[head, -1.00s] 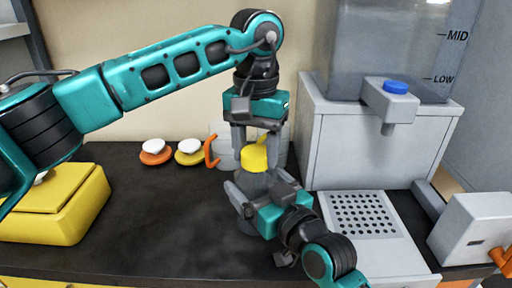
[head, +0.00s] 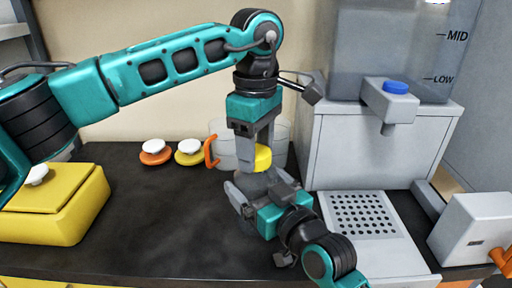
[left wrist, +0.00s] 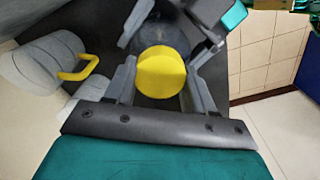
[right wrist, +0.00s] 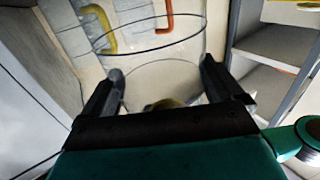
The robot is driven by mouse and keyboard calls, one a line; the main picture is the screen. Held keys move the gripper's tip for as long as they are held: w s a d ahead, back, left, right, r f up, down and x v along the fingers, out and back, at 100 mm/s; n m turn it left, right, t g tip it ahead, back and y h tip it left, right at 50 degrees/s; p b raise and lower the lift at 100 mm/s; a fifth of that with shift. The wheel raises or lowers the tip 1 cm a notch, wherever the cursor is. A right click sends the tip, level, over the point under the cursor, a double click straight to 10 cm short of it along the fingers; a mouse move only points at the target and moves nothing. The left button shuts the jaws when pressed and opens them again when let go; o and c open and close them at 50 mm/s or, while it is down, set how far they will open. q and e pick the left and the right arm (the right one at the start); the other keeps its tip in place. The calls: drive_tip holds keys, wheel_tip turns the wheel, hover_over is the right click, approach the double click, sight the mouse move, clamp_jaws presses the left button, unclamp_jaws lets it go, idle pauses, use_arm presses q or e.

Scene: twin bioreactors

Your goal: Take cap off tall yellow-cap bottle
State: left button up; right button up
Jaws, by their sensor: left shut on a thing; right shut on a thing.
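The bottle (head: 254,183) stands upright on the dark counter, grey and see-through, mostly hidden by my grippers in the head view. Its yellow cap (head: 263,158) sits at the bottle's top. My left gripper (head: 257,160) reaches down from above and is shut on the cap, which shows between the fingers in the left wrist view (left wrist: 160,72). My right gripper (head: 259,192) comes from the front, lower down, and is shut on the bottle body. The clear bottle also shows between its fingers in the right wrist view (right wrist: 160,80). I cannot tell whether cap and bottle are apart.
Clear jars (head: 224,148) with an orange handle (head: 210,152) stand close behind the bottle. An orange lid (head: 155,157) and a yellow lid (head: 189,158) lie to their left. A grey dispenser (head: 355,150) is close on the right. A yellow box (head: 62,215) is at left.

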use_arm(q)
drive_tip(key=n, duration=1.2)
drive_tip(key=shift+n, duration=0.4)
drive_tip(key=n, duration=1.2)
drive_tip(key=shift+r, duration=0.1)
drive_tip(key=n, duration=0.5)
drive_tip(key=shift+n, duration=0.4)
drive_tip(key=n, duration=1)
drive_tip(key=shift+n, duration=0.3)
drive_tip(key=n, duration=0.5)
